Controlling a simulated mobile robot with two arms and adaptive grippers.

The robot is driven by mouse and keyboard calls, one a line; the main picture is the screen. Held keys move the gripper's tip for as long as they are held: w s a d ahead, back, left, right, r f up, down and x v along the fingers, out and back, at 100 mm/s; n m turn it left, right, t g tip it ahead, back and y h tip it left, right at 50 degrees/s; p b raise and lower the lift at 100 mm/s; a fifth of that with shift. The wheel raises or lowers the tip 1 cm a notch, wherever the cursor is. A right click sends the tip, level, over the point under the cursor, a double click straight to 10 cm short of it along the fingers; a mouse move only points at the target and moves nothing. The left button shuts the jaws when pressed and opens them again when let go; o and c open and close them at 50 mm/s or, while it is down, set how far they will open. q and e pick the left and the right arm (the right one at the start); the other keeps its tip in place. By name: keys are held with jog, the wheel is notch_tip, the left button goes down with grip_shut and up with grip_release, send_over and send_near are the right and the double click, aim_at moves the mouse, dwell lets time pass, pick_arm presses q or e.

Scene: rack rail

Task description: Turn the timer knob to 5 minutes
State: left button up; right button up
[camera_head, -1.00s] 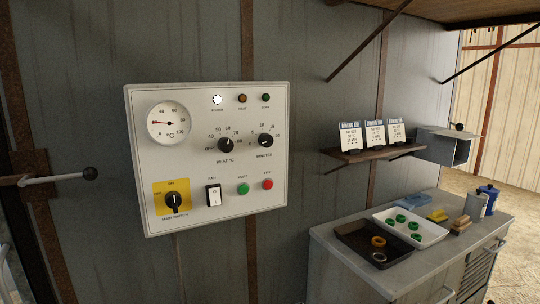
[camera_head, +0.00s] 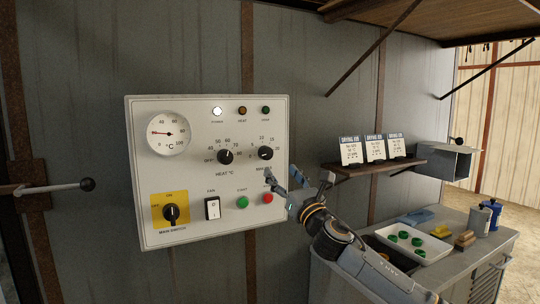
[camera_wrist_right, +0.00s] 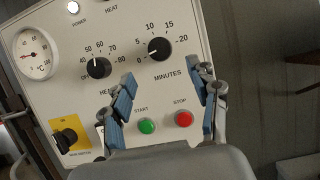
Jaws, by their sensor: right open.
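The timer knob (camera_head: 265,153) is a black round knob marked MINUTES at the upper right of the white control panel (camera_head: 145,110). In the right wrist view, the timer knob (camera_wrist_right: 159,49) has its white pointer line toward the 0 mark, at the lower left of its scale. My right gripper (camera_head: 284,178) is below and to the right of the knob in the head view. In the wrist view, the right gripper (camera_wrist_right: 171,85) has its fingers wide apart with nothing between them, and the knob shows beyond the fingertips. My left gripper is not in view.
The heat knob (camera_head: 225,156) is left of the timer knob. The green start button (camera_head: 243,202) and red stop button (camera_head: 267,197) are below. A shelf with cards (camera_head: 375,148) and a cabinet with trays (camera_head: 432,246) stand right.

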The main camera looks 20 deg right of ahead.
aim_at(268, 155)
jog(key=p+x, duration=0.1)
jog(key=x, duration=0.7)
jog(key=c, duration=1.2)
